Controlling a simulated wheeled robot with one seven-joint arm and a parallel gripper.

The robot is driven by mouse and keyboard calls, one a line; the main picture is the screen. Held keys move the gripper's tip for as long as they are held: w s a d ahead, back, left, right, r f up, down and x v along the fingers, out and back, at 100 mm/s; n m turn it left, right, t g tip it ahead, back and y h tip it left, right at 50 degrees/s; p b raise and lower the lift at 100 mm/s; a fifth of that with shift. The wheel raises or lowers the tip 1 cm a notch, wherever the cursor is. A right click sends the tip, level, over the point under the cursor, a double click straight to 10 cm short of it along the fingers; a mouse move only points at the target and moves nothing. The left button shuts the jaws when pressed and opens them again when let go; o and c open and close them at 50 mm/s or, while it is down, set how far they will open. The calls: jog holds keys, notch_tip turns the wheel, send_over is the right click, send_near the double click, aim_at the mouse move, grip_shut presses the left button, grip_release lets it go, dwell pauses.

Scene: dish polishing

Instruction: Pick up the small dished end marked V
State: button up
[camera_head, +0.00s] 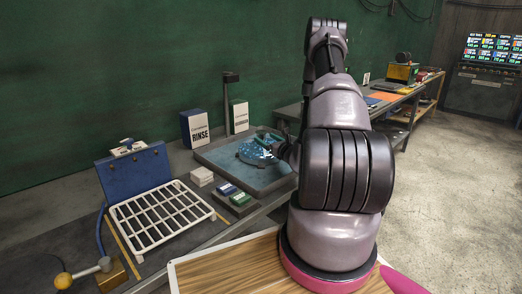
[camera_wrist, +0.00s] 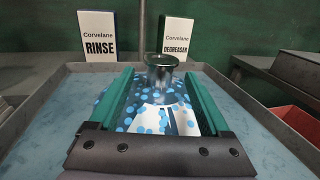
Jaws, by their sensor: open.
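A shiny domed metal piece (camera_wrist: 158,118) with blue spots and a flanged neck (camera_wrist: 161,62) on top sits in the shallow grey tray (camera_wrist: 40,95). In the head view the blue-speckled piece (camera_head: 256,152) shows in the tray, partly behind my arm. I read no V on it, so I cannot tell if it is the one named. My gripper (camera_wrist: 158,85) is open; its green fingers lie to the left and right of the neck, over the dome. I cannot tell whether they touch it. My arm hides most of the gripper in the head view.
A RINSE box (camera_wrist: 100,38) and a DEGREASER box (camera_wrist: 176,40) stand behind the tray, with a thin post between them. A white rack (camera_head: 160,215) and small boxes (camera_head: 234,193) lie left of and before the tray. A long bench (camera_head: 390,98) runs right.

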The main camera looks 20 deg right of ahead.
aim_at(263, 136)
jog(key=w, duration=0.4)
jog(key=shift+w+a+f, duration=0.1)
jog(key=shift+w+a, duration=0.05)
jog(key=shift+a, duration=0.1)
grip_shut()
dwell(1.0)
